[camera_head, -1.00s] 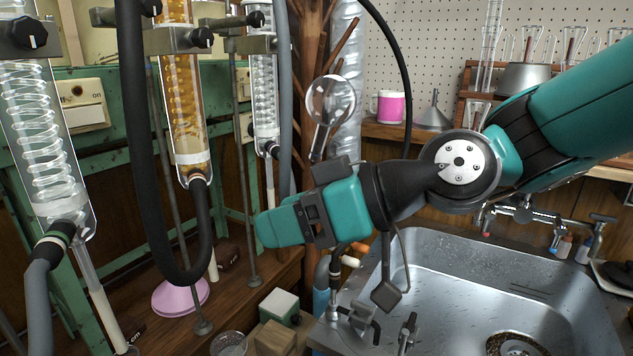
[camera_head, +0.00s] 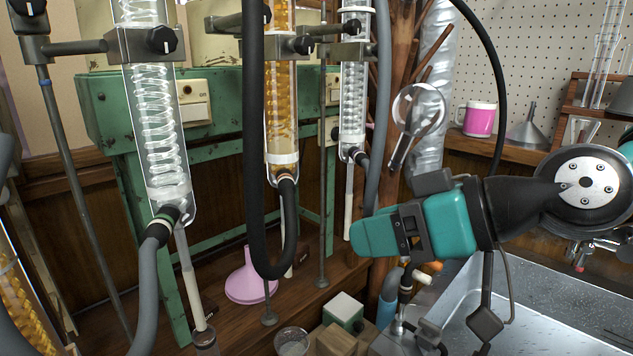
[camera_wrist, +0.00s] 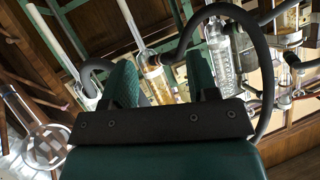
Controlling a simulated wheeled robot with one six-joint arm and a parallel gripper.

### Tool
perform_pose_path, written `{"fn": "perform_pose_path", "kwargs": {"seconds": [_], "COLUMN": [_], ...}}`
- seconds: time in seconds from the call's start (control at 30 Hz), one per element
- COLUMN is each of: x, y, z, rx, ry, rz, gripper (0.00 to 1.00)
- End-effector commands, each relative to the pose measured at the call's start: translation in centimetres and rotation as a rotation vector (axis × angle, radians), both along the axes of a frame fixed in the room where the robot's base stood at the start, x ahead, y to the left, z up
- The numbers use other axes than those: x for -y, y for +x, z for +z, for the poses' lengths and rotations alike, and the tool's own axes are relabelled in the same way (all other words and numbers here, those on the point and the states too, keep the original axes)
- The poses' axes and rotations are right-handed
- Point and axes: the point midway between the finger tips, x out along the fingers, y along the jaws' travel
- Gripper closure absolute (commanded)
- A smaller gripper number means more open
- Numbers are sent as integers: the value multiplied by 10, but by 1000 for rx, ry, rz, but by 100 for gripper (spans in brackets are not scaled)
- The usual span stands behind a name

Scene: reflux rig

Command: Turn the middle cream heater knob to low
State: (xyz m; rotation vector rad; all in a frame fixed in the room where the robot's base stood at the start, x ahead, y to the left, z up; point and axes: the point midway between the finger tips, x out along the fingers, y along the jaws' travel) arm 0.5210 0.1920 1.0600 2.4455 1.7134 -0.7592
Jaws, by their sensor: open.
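My gripper (camera_head: 358,236) is teal, seen side-on in the head view, pointing left in the air beside the glass columns and touching nothing visible. In the wrist view its two fingers (camera_wrist: 160,66) are apart with nothing gripped between them. A cream box (camera_head: 194,98) with a small dark round part is fixed to the green frame at left. Another cream panel (camera_head: 333,90) shows behind the right column, partly covered. I cannot make out which one is the middle heater knob, or its setting.
Glass condensers, one coiled (camera_head: 155,130) and one amber (camera_head: 282,100), stand before the green frame (camera_head: 107,110). A thick black hose (camera_head: 254,150) loops between them. A pink funnel-shaped piece (camera_head: 246,280) and a green-white block (camera_head: 344,311) are on the wooden bench. A steel sink (camera_head: 545,310) lies right.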

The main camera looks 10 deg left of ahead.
Motion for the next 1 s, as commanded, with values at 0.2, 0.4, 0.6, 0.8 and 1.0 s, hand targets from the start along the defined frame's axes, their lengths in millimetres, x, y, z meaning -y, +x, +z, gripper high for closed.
{"fn": "perform_pose_path", "kwargs": {"seconds": [0.2, 0.4, 0.6, 0.8, 1.0], "x": [-39, -41, -36, -54, -88], "y": [65, 114, 133, 146, 169], "z": [-44, -59, -58, -41, -23], "rx": [289, 480, 545, 549, 549], "ry": [343, 577, 657, 661, 661], "rz": [-55, -208, -293, -297, -296], "gripper": [46, 46, 46, 46, 46]}}
